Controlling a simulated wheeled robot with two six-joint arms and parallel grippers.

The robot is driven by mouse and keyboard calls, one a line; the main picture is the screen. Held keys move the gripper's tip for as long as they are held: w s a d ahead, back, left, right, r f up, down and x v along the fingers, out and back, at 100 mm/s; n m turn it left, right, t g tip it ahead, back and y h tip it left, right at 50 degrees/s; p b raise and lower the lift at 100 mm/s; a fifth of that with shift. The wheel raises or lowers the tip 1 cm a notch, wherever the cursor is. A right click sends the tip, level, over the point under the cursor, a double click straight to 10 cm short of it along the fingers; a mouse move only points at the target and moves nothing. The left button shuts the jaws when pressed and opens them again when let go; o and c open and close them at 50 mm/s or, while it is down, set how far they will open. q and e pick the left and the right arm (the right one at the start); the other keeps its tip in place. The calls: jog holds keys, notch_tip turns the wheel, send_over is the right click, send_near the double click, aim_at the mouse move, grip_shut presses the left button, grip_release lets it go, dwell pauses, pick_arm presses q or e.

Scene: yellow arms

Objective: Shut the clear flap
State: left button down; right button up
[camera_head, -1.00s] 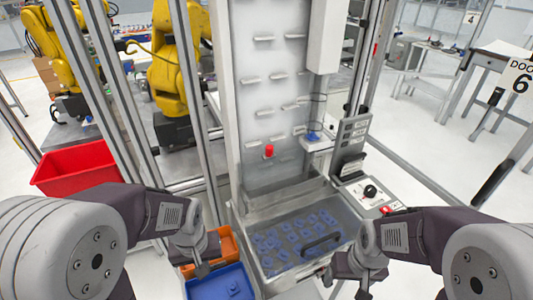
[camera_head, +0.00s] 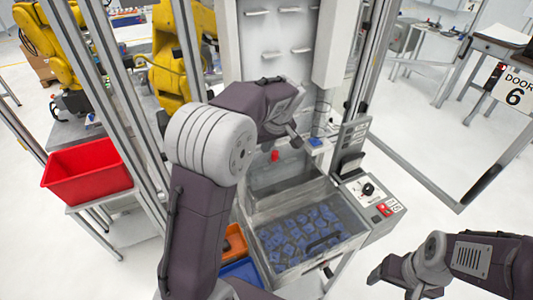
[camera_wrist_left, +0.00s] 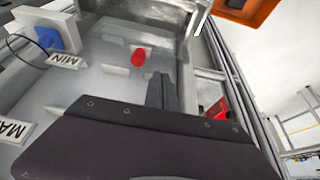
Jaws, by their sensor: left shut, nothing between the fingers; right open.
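My left gripper (camera_head: 297,140) is shut and empty, close to the knob and above the tray. Its dark fingers (camera_wrist_left: 163,88) show beside the knob in the wrist view. My right gripper (camera_head: 392,283) is open and empty, low at the right, apart from the machine.
A control box (camera_head: 370,190) with a dark knob and red button stands right of the tray. A blue sensor (camera_wrist_left: 57,36) with a cable sits near the MIN label. Orange (camera_head: 236,242) and blue (camera_head: 242,270) bins stand left. Metal posts flank the machine.

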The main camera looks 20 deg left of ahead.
aim_at(262, 159)
pick_arm(q)
jog(key=p+x, duration=0.1)
jog(key=x, duration=0.9)
jog(key=shift+f, duration=0.1)
